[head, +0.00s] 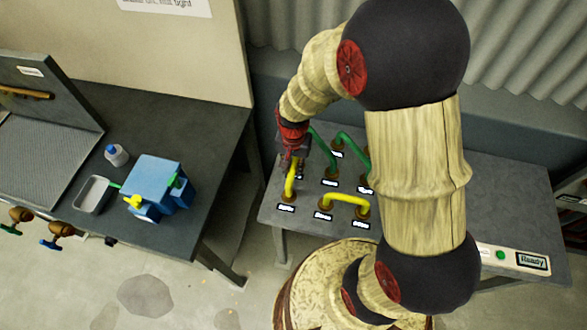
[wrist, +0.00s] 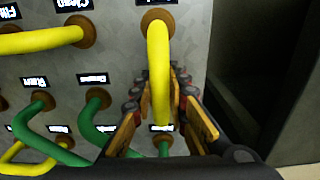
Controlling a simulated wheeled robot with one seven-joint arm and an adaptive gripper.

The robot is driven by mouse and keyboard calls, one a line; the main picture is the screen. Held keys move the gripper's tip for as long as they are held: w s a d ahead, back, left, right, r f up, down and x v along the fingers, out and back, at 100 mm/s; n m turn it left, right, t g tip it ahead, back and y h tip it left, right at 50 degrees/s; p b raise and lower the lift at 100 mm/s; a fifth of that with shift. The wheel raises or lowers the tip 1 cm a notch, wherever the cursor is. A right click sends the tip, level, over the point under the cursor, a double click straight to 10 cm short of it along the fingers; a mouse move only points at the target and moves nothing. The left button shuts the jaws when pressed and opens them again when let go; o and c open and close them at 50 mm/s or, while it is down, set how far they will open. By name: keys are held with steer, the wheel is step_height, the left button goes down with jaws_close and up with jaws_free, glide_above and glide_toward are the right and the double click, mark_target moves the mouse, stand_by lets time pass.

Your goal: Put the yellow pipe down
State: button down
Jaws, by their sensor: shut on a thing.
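The yellow pipe (head: 290,182) is at the left edge of the grey panel table, below my gripper (head: 294,158). In the wrist view the yellow pipe (wrist: 158,62) runs between the two fingers of my gripper (wrist: 162,95), which is shut on it. One end of the pipe meets a brown round socket (wrist: 157,20) with a label above it. Whether that end is seated in the socket or just over it, I cannot tell.
A second yellow pipe (head: 347,198) lies to the right on the panel table (head: 500,205). Green pipes (head: 322,148) stand behind. A gap separates the tables.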

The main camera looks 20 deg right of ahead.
steer(key=shift+f, duration=0.15)
steer(key=c, duration=1.8)
jaws_free()
steer(key=shift+o, duration=0.3)
steer(key=s+r+n+t+p, duration=0.1)
steer(key=s+r+n+p, duration=0.15)
steer(key=r, duration=1.05)
steer(key=s+r+n+t+p, duration=0.1)
steer(key=s+r+t, duration=0.15)
steer(key=r, duration=0.95)
steer(key=s+r+n+t, duration=0.2)
steer(key=s+r+n, duration=0.1)
steer(key=s+r, duration=0.5)
steer(key=shift+s+n, duration=0.35)
steer(key=shift+s, duration=0.15)
